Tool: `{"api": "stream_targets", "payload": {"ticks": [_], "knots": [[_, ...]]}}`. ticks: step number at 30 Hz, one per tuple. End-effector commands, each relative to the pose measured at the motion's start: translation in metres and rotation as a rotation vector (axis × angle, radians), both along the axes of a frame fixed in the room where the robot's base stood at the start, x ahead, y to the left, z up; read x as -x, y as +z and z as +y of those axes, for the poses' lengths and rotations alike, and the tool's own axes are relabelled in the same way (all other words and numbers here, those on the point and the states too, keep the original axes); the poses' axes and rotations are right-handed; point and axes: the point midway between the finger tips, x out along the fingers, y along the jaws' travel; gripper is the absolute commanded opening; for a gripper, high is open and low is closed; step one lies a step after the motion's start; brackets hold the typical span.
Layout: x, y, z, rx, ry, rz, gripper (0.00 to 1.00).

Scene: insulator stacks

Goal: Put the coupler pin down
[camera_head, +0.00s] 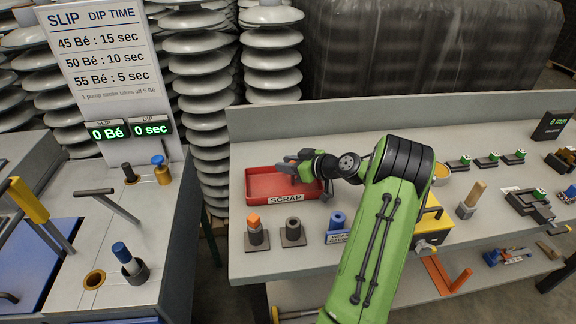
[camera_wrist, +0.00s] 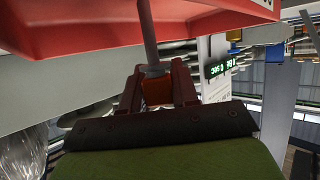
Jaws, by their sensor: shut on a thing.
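My gripper (camera_head: 290,164) is over the red scrap tray (camera_head: 256,187), at the tray's right part. In the wrist view my gripper (camera_wrist: 157,80) is shut on the coupler pin (camera_wrist: 150,40), a thin grey rod with a collar near the fingers. An orange part (camera_wrist: 157,93) shows between the fingers; I cannot tell whether it belongs to the pin. The rod's far end reaches the red tray's edge (camera_wrist: 90,30) in the picture; I cannot tell whether they touch. The pin is hard to make out in the head view.
In front of the tray stand an orange-topped holder (camera_head: 255,236), a dark holder (camera_head: 293,232) and a blue piece (camera_head: 338,222). A yellow box (camera_head: 432,218) is right of my arm. A sign board (camera_head: 105,75) with green readouts rises at the left bench.

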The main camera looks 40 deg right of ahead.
Motion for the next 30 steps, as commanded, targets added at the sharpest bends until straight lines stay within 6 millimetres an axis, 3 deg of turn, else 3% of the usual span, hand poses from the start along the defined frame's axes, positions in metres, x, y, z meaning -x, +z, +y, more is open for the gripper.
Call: {"api": "stream_targets", "payload": {"ticks": [2, 3, 8, 19, 30], "knots": [[0.000, -0.003, 0.000, 0.000, 0.000, 0.000, 0.00], [0.000, -0.004, 0.000, 0.000, 0.000, 0.000, 0.31], [0.000, -0.002, 0.000, 0.000, 0.000, 0.000, 0.55], [0.004, 0.004, -0.002, 0.000, -0.003, 0.001, 0.55], [0.090, 0.040, -0.018, 0.001, -0.005, 0.001, 0.55]]}}
